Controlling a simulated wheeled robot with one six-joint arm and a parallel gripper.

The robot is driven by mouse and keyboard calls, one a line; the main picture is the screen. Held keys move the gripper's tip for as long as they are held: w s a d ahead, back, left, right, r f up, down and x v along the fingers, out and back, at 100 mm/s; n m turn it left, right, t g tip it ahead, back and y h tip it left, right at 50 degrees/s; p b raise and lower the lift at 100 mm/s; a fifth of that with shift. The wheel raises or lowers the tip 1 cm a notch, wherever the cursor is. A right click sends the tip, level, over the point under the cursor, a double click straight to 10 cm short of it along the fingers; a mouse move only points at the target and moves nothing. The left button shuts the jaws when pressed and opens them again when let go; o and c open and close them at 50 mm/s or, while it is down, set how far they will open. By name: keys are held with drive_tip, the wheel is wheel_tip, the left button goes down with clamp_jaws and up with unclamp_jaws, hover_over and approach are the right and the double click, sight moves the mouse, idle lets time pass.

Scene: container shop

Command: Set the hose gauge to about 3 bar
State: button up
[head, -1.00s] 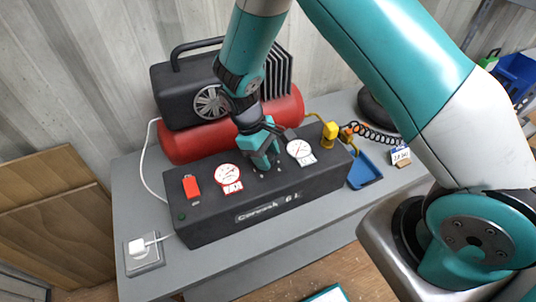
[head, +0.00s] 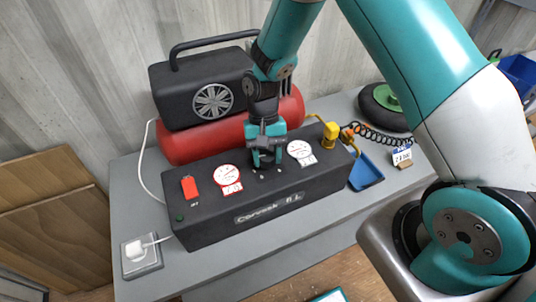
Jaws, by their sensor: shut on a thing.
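The black compressor panel (head: 262,213) lies on the grey bench and carries two round white gauges. The left gauge (head: 228,175) has a red rim and a small readout that looks like 7.0. The right gauge (head: 300,150) has a white face; its needle and readout are too small to read surely. I cannot tell from labels which is the hose gauge. My gripper (head: 266,162) points down between the gauges, shut on a small knob on the panel top. The knob is hidden by the fingers.
A red switch (head: 190,186) sits at the panel's left. The red tank (head: 203,141) and black motor housing (head: 190,98) stand close behind. A yellow fitting (head: 331,131), coiled black hose (head: 376,138), blue tray (head: 366,171) and small card (head: 402,156) are to the right.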

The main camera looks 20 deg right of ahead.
drive_tip(key=m+y, duration=0.1)
drive_tip(key=m, duration=0.2)
drive_tip(key=m+t+y, duration=0.1)
drive_tip(key=m, duration=0.3)
drive_tip(key=shift+t+p, duration=0.3)
drive_tip(key=m+t+y, duration=0.1)
drive_tip(key=m, duration=0.3)
drive_tip(key=shift+m+t+p, duration=0.3)
drive_tip(key=shift+m+t, duration=0.6)
drive_tip(key=shift+m, duration=1)
drive_tip(key=o, duration=0.9)
drive_tip(key=b+v, duration=0.2)
drive_tip(key=v, duration=1.5)
drive_tip(key=shift+d, duration=0.35)
